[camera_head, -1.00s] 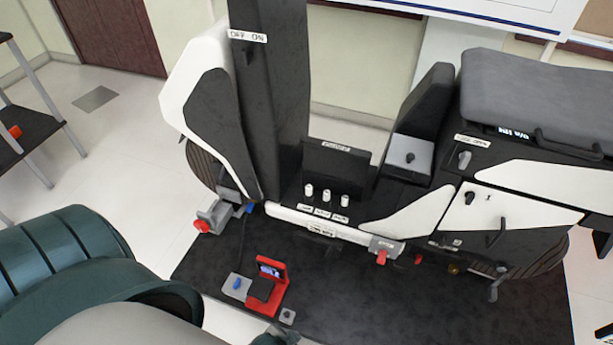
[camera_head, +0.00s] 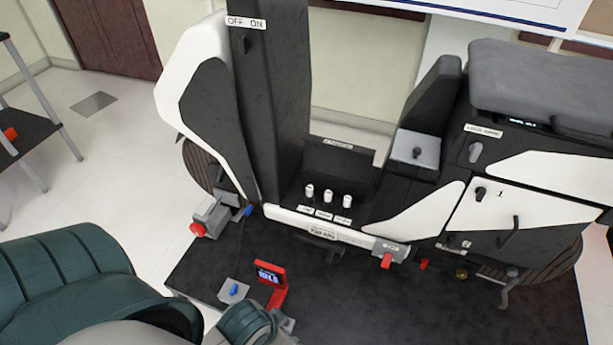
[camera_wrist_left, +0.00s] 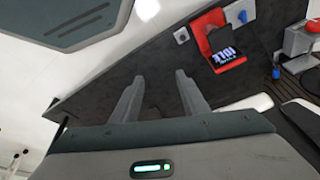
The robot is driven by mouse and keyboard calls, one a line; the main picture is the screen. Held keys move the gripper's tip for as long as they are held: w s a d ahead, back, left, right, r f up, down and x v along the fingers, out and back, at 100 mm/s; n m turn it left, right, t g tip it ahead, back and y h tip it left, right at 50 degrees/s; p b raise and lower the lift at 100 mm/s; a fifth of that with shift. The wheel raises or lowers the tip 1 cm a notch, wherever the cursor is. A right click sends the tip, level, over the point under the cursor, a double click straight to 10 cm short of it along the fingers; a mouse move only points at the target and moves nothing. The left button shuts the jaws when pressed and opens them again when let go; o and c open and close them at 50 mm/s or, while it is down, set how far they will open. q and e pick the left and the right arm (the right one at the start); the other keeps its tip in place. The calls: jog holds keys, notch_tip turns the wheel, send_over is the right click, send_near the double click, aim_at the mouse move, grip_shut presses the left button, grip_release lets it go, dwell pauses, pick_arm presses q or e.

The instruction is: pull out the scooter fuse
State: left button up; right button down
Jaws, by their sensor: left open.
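The black and white scooter (camera_head: 275,110) stands on a dark mat. Three white fuse-like cylinders stand upright in a row on its floor: left (camera_head: 309,190), middle (camera_head: 328,196) and right (camera_head: 347,201). Small labels, too small to read, sit in front of them. My left gripper is open and empty in the left wrist view (camera_wrist_left: 158,92), its two fingers apart above the dark mat. In the head view, part of my left arm's end shows at the bottom, in front of the scooter and well apart from the cylinders. The cylinders cannot be made out in the wrist view. My right gripper is not in view.
A red device with a lit display (camera_head: 270,274) stands on the mat (camera_head: 400,310), beside a grey block with a blue knob (camera_head: 234,291). A grey part with a red knob (camera_head: 207,219) is at the scooter's left. A red switch (camera_head: 386,261) sits on its front edge.

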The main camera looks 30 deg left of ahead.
pick_arm(q)
jog(key=w+d+f+m+g+h, duration=0.1)
jog(key=w+f+m, duration=0.15)
jog(key=w, duration=0.75)
jog(key=w+f+m+g+h, duration=0.1)
jog(key=w+f+m, duration=0.15)
jog(key=w, duration=0.85)
jog(key=shift+n+y, duration=0.4)
jog(key=shift+y, duration=0.3)
jog(key=w+a+r, duration=0.3)
jog(key=w+a, duration=0.3)
jog(key=a, duration=0.1)
jog(key=w+a+r, duration=0.4)
jog(key=w+a, duration=0.3)
jog(key=w+a+r, duration=0.4)
jog(key=w+a, duration=0.3)
jog(key=a, duration=0.1)
jog(key=shift+r, duration=0.2)
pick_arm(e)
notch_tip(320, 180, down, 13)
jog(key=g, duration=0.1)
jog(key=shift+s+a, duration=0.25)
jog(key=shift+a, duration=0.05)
pick_arm(q)
jog(key=shift+s, duration=0.1)
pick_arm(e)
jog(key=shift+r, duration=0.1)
